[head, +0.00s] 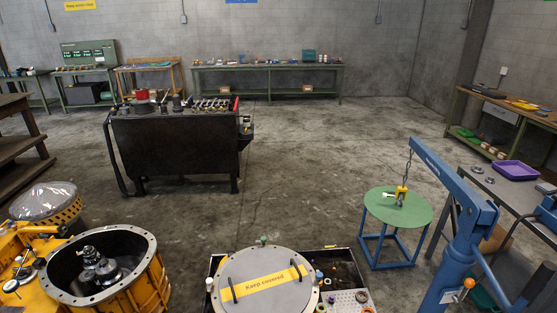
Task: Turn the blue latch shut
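I cannot pick out a blue latch for certain. A blue hoist crane (466,235) stands at the right, with a small pale plate and an orange knob (469,283) low on its post; I cannot tell if this is a latch. A small bluish spot (319,274) shows beside the round grey lid at the bottom, too small to make out. Neither of my grippers is in view.
The grey lid (265,270) with a yellow "Keep covered" strip lies over a black tray. An orange open housing (148,282) stands at left, a green round stand (398,221) at right. A dark workbench (176,145) stands further back. The middle floor (290,180) is clear.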

